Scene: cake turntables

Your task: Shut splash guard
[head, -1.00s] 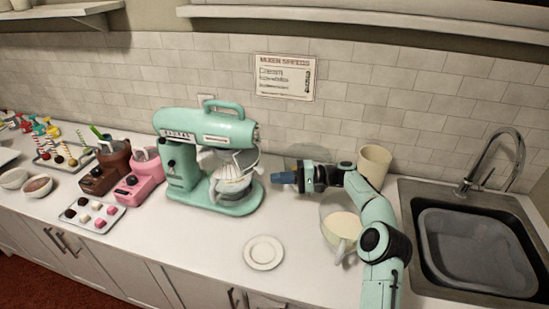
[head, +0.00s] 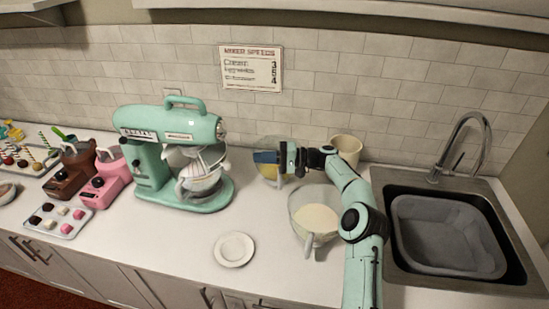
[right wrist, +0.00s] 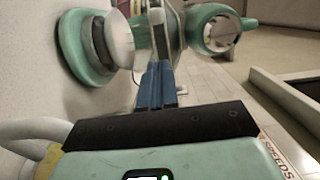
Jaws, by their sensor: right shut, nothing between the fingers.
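The mint-green stand mixer (head: 172,135) stands on the counter with its glass bowl (head: 200,183) under the head. A clear, pale splash guard (head: 214,156) shows around the bowl's top at the right side; its exact position is hard to tell. My right gripper (head: 258,157) is to the right of the mixer, apart from it, with blue fingers pointing left. In the right wrist view the fingers (right wrist: 157,84) are together with nothing between them, and the mixer base (right wrist: 85,47) lies beyond them. My left gripper is not in view.
A glass bowl of cream batter (head: 315,216) stands below my right forearm. A bowl with yellow contents (head: 268,173) and a beige canister (head: 347,147) are behind. A white plate (head: 234,249) lies in front; the sink (head: 450,235) is at right.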

